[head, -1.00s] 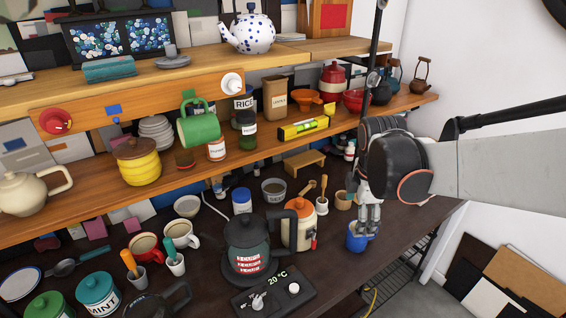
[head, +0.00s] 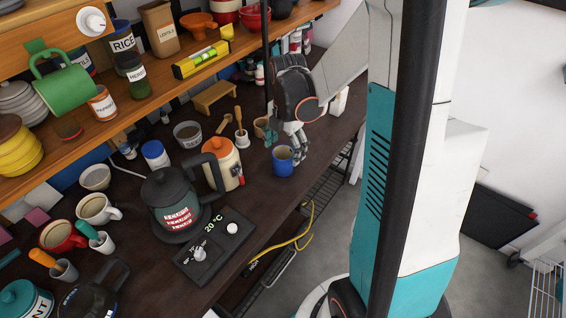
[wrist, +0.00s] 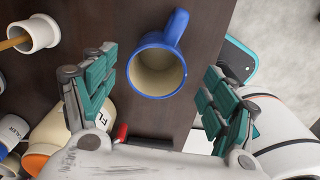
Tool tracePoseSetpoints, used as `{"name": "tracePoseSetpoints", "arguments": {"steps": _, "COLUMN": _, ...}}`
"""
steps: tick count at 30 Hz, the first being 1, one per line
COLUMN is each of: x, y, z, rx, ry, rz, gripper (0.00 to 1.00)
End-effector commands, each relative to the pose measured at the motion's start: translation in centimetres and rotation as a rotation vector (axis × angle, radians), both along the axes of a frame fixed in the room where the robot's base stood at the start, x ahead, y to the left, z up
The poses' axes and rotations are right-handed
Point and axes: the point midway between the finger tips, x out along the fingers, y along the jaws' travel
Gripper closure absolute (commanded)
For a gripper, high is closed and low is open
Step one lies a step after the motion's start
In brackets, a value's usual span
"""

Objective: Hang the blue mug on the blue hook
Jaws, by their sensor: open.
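The blue mug (head: 283,165) stands upright on the dark counter near its front edge. In the wrist view I look down into the mug (wrist: 158,72), with its cream inside and its handle pointing up in the picture. My gripper (head: 293,142) is open and empty, close to the mug. In the wrist view the mug lies between and slightly beyond the two teal-padded fingers of my gripper (wrist: 158,95), with gaps on both sides. No blue hook is in view now.
An orange-lidded cream jar (head: 222,163), a dark kettle (head: 172,205) and a mortar with pestle (head: 241,135) stand left of the blue mug. Open floor lies past the counter edge.

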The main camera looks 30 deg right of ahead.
Motion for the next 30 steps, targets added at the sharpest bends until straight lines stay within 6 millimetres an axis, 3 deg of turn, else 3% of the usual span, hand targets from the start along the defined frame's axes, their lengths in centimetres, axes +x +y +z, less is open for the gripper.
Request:
{"name": "tracePoseSetpoints", "arguments": {"steps": 8, "x": 0.1, "y": 0.2, "z": -1.6, "rx": 0.0, "ry": 0.0, "rz": 0.0, "gripper": 0.22}}
{"name": "tracePoseSetpoints", "arguments": {"steps": 18, "x": 0.5, "y": 0.5, "z": -6.0, "rx": -0.001, "ry": 0.0, "rz": -0.001, "gripper": 0.22}}
{"name": "tracePoseSetpoints", "arguments": {"steps": 25, "x": 0.4, "y": 0.5, "z": -5.9, "rx": 0.0, "ry": 0.0, "rz": -0.001, "gripper": 0.22}}
{"name": "tracePoseSetpoints", "arguments": {"steps": 30, "x": 0.4, "y": 0.5, "z": -5.9, "rx": 0.0, "ry": 0.0, "rz": -0.001, "gripper": 0.6}}
